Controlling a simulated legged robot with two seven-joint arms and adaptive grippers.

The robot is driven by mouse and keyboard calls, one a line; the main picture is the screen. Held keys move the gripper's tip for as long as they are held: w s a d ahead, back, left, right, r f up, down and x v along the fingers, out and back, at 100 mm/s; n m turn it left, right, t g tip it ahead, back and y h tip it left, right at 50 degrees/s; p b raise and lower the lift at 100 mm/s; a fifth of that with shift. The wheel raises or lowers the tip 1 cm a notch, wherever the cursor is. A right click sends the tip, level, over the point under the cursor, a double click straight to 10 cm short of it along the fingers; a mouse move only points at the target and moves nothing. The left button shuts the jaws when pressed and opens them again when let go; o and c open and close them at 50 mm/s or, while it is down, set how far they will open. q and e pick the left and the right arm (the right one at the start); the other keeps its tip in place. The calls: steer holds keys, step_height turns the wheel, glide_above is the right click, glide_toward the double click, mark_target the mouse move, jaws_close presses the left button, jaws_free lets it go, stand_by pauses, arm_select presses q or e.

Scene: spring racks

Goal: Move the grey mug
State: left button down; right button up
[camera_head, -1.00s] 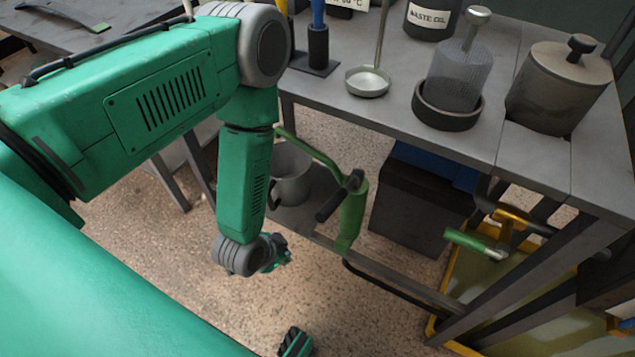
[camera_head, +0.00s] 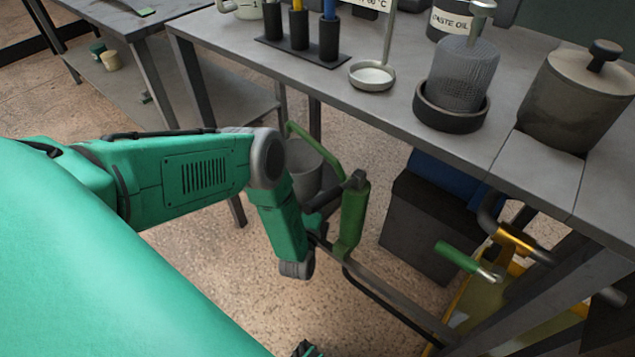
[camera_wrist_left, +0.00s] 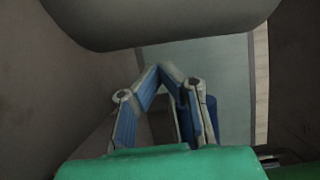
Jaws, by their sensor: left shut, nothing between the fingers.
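A pale grey handled vessel (camera_head: 247,9) stands at the back left of the grey bench and is cut off by the top edge; it may be the grey mug. My left arm hangs below the bench top, beside a grey bucket (camera_head: 303,172) and a green pump-like tool (camera_head: 352,222). In the head view the left fingers are hidden or too dark to make out. In the left wrist view my left gripper (camera_wrist_left: 163,70) is shut and empty, with its blue-padded fingers meeting at the tips.
A holder with black tubes (camera_head: 299,45), a small dish (camera_head: 372,76), a mesh cylinder (camera_head: 462,75) and a lidded pot (camera_head: 575,105) stand on the bench (camera_head: 425,55). A dark box (camera_head: 425,225) is underneath. A large grey rounded surface (camera_wrist_left: 160,22) is close above the left fingers.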

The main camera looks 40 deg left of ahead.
mark_target(317, 187)
arm_select(q)
steer(key=x, duration=0.2)
steer(key=b+x, duration=0.1)
steer(key=x, duration=0.1)
steer(key=shift+a+f, duration=0.2)
steer(key=shift+a, duration=0.05)
steer(key=shift+w+a, duration=0.4)
steer(key=shift+w, duration=0.05)
steer(key=shift+d+r, duration=0.1)
steer(key=shift+d, duration=0.2)
steer(key=shift+s+a, duration=0.15)
steer(key=shift+s, duration=0.05)
steer(key=shift+s+a, duration=0.45)
steer(key=shift+a, duration=0.4)
arm_select(e)
steer(key=shift+a+f, duration=0.35)
steer(key=shift+f, duration=0.1)
